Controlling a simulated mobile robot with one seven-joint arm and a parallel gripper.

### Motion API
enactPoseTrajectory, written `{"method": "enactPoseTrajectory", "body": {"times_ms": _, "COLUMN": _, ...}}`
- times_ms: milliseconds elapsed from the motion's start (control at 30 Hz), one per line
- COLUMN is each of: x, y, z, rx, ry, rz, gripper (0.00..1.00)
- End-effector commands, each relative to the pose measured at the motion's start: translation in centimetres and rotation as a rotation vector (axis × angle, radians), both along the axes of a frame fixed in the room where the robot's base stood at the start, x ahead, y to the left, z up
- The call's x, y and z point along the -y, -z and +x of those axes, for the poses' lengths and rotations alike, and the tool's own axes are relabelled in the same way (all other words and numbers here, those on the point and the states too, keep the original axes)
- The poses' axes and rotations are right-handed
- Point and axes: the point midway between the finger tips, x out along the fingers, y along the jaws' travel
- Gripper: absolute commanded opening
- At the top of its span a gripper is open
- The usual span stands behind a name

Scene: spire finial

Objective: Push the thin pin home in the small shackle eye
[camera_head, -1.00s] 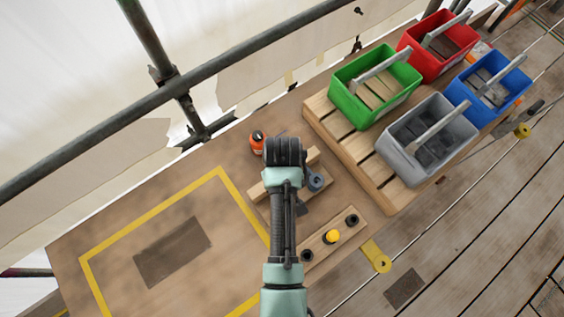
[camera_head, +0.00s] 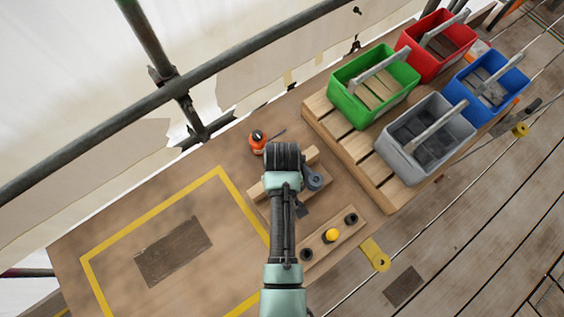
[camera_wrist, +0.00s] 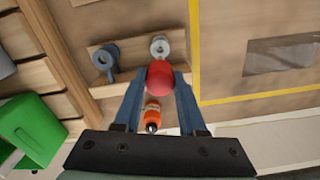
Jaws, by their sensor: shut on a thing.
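In the wrist view, my gripper (camera_wrist: 159,78) is shut on a round red knob (camera_wrist: 160,72), which looks like the head of the thin pin. The pin's shank is hidden behind the knob. A small silver shackle eye (camera_wrist: 160,46) stands on a wooden rail, just above the knob in the picture. I cannot tell how deep the pin sits in it. A larger blue-grey eye (camera_wrist: 104,58) stands to its left; it also shows in the head view (camera_head: 313,178), right of my wrist. In the head view, my own wrist hides the fingers, knob and small eye.
The wooden rail (camera_head: 257,190) lies under my wrist. An orange bottle (camera_head: 257,142) stands close behind it. A wooden block (camera_head: 318,252) with a yellow knob and dark sockets lies in front. Green, red, blue and grey bins stand right. The yellow-framed area at left is mostly clear.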

Motion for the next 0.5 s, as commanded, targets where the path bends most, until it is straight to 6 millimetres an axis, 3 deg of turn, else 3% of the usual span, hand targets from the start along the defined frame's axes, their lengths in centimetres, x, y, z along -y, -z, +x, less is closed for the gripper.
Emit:
{"method": "enactPoseTrajectory", "body": {"times_ms": 200, "x": 0.0, "y": 2.6, "z": 0.0, "rx": 0.0, "ry": 0.0, "rz": 0.0, "gripper": 0.0}}
{"method": "enactPoseTrajectory", "body": {"times_ms": 500, "x": 0.0, "y": 4.0, "z": 0.0, "rx": 0.0, "ry": 0.0, "rz": 0.0, "gripper": 0.0}}
